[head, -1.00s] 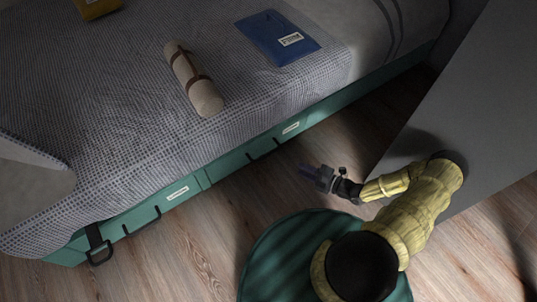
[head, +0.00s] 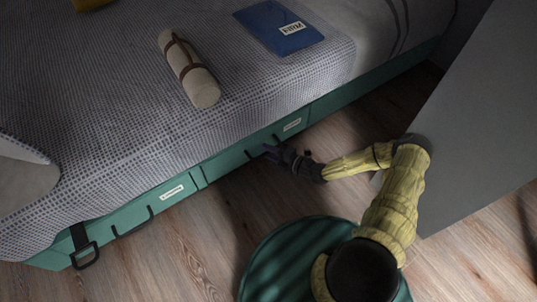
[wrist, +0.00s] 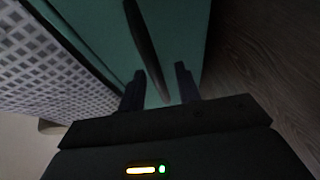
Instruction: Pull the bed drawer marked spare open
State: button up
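Two green bed drawers show in the head view under the bed, a left one (head: 140,212) and a right one (head: 235,160), both seemingly shut. Each has a white label, the left (head: 171,192) and the right (head: 292,125); the words are too small to read, so I cannot tell which says spare. The left drawer has a dark handle (head: 134,226). My gripper (head: 268,151) is at the right drawer's handle. In the wrist view, my gripper (wrist: 160,82) is open, and the dark handle bar (wrist: 146,45) runs between its fingers with gaps on both sides.
On the bed lie a beige roll with brown straps (head: 188,68) and a blue folder (head: 280,28). A black strap loop (head: 84,256) hangs at the bed's left end. A grey panel (head: 480,120) stands at the right. Wooden floor (head: 190,250) before the drawers is clear.

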jog(key=shift+w+a, duration=0.2)
jog(key=shift+a, duration=0.05)
grip_shut()
jog(key=shift+s, duration=0.1)
